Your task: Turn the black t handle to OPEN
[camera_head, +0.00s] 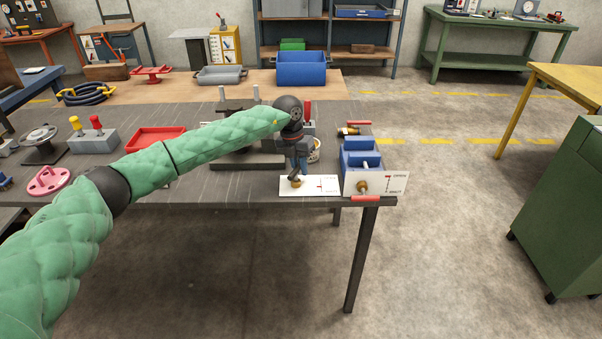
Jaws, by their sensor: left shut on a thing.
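My left gripper (297,175) points down at the front edge of the dark workbench (230,190), over a white label card (322,187) with a red mark. It is shut on a small dark piece, the black t handle (295,179), just above a brass-coloured fitting. The gripper hides most of the handle, so I cannot tell its exact angle. The small lettering on this card is too small to read. My green padded left arm crosses the bench and hides part of a dark metal assembly (235,163) behind it. My right gripper is not in view.
Right of the gripper stands a blue block (362,158) with a brass fitting and another white card (396,183). A red tray (155,138), a grey box with yellow and red knobs (93,140) and a pink flange (49,181) lie left. Open floor lies right of the bench.

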